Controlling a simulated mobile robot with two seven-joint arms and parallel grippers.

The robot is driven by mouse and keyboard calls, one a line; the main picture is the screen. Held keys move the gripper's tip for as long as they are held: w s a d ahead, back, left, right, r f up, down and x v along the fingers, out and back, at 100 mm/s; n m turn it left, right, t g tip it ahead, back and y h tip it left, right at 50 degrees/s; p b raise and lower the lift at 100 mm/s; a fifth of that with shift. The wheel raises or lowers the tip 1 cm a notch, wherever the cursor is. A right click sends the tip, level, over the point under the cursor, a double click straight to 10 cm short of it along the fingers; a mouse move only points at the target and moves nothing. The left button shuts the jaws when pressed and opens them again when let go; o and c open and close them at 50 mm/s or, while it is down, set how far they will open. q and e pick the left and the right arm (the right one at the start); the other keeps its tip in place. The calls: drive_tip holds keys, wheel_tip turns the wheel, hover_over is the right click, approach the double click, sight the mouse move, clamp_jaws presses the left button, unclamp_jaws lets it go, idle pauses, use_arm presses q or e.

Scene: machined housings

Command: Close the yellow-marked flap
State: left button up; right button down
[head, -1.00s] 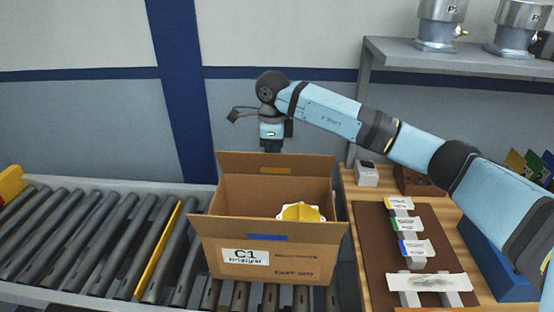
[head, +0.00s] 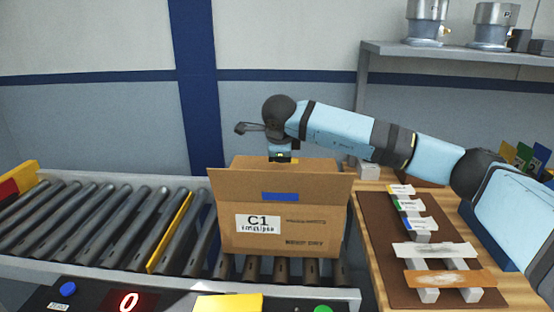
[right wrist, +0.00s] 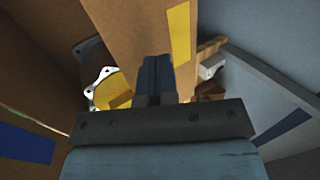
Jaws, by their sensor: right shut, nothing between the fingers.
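The open brown box marked C1 (head: 265,235) stands on the roller conveyor. Its blue-marked flap (head: 235,187) faces me and hides the box's inside in the head view. The yellow-marked flap (right wrist: 132,35) shows in the right wrist view, with yellow tape (right wrist: 179,35); in the head view a far flap's brown strip (head: 318,165) shows behind the near one. My right gripper (right wrist: 155,62) is shut and empty, its fingers over or against the yellow-marked flap; contact is unclear. In the head view its tips are hidden behind the box. My left gripper is not in view.
A yellow-and-white part (right wrist: 112,90) lies inside the box. At right, a wooden table (head: 375,275) holds a brown mat with labelled pieces. A shelf (head: 460,50) stands behind. A control panel (head: 100,298) is at the front. Rollers left of the box are free.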

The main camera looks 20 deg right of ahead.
sight(282, 166)
drive_tip(key=shift+s+f+b, duration=0.25)
drive_tip(key=shift+f+b, duration=0.05)
drive_tip(key=shift+f, duration=0.35)
drive_tip(key=shift+s+f, duration=0.15)
drive_tip(key=shift+f, duration=0.2)
use_arm(q)
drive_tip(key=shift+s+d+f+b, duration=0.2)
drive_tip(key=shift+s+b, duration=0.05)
drive_tip(key=shift+b, duration=0.1)
use_arm(e)
drive_tip(key=shift+a+f, duration=0.1)
drive_tip(key=shift+f, duration=0.05)
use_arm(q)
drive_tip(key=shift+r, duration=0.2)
use_arm(e)
drive_tip(key=shift+s+f, duration=0.15)
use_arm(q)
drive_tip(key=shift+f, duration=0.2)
use_arm(e)
drive_tip(key=shift+f, duration=0.1)
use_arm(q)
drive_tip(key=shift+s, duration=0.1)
